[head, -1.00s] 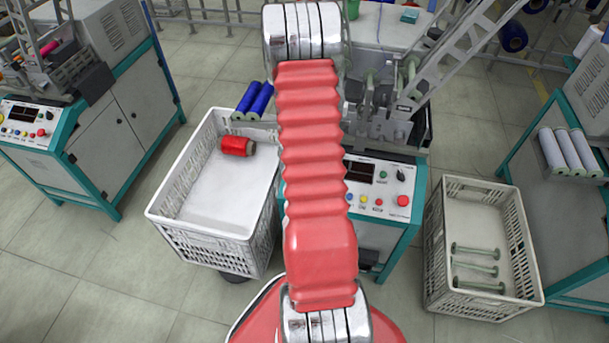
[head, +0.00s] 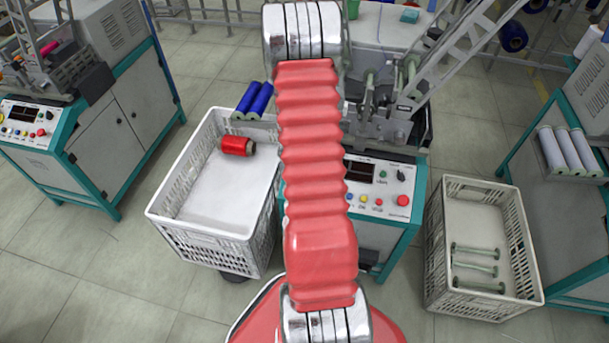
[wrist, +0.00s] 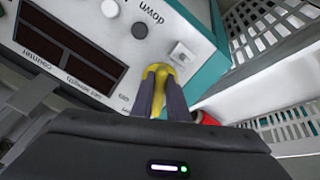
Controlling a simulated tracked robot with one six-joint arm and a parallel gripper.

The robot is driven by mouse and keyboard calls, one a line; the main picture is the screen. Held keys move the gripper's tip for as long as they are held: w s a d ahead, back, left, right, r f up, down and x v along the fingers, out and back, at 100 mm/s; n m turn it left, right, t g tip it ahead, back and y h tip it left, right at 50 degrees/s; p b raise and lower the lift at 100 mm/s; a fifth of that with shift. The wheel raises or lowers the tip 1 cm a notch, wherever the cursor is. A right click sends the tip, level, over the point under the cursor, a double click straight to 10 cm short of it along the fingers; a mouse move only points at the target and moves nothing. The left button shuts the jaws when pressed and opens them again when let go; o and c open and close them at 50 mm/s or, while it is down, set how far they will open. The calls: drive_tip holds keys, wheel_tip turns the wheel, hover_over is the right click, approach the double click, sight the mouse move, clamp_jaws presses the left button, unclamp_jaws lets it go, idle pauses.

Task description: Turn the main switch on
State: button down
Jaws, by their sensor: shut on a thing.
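The control panel (wrist: 138,75) of the bobbin winder shows upside down and close up in the wrist view. My gripper (wrist: 163,82) is at the panel, with its dark fingers shut on a yellow part that appears to be the main switch. Small lettering stands just left of the fingers. Most of the gripped part is hidden, so I cannot tell which way it is turned. In the head view my arm covers the gripper and the left of this panel (head: 390,222).
A white crate (head: 205,230) with a red bobbin (head: 237,146) stands left of the machine. Another crate (head: 477,303) with several empty bobbins stands right. Blue spools (head: 253,101) lie behind the left crate.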

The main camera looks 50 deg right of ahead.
drive_tip(key=shift+m, duration=0.4)
drive_tip(key=m, duration=0.5)
drive_tip(key=shift+w+m, duration=0.1)
drive_tip(key=shift+m, duration=0.2)
drive_tip(key=m, duration=0.5)
drive_tip(key=shift+m, duration=0.3)
drive_tip(key=c, duration=1.7)
unclamp_jaws()
drive_tip(key=shift+a+r, duration=0.1)
drive_tip(key=shift+v, duration=6.7)
